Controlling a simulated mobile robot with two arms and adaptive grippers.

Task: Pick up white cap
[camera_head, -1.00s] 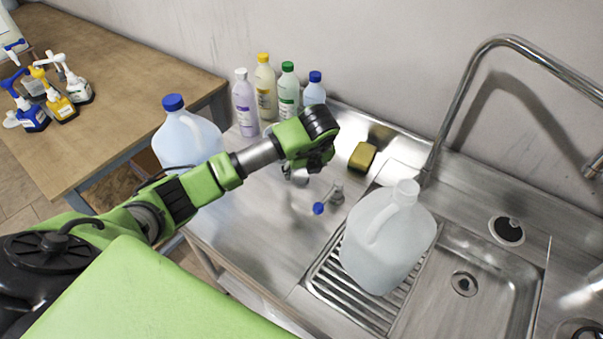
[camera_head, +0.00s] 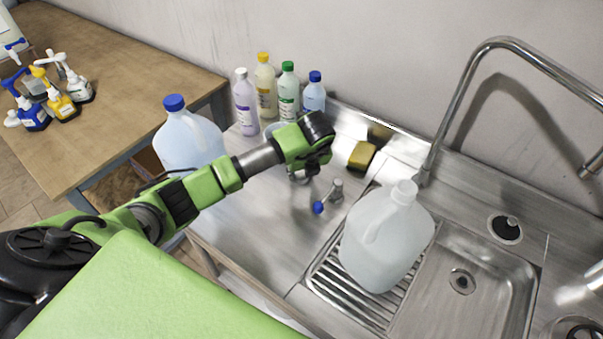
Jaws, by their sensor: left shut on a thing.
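My left arm comes in from the left over the steel counter. My left gripper (camera_head: 302,176) points down just above the counter, behind the blue-knobbed tap handle. It is shut on a small pale thing that looks to be the white cap, mostly hidden by the fingers and wrist. A large translucent jug (camera_head: 385,245) stands upright on the ribbed drainboard, right of my gripper, with a whitish top (camera_head: 404,192); I cannot tell whether this is a cap or a bare neck. My right gripper is not in view.
A blue-capped jug (camera_head: 185,138) stands left, behind my arm. Several bottles (camera_head: 287,95) line the wall. A yellow sponge (camera_head: 362,155) lies right of my gripper. The blue-knobbed handle (camera_head: 318,207) is close in front. The tall faucet (camera_head: 440,140) and sink (camera_head: 490,290) are right.

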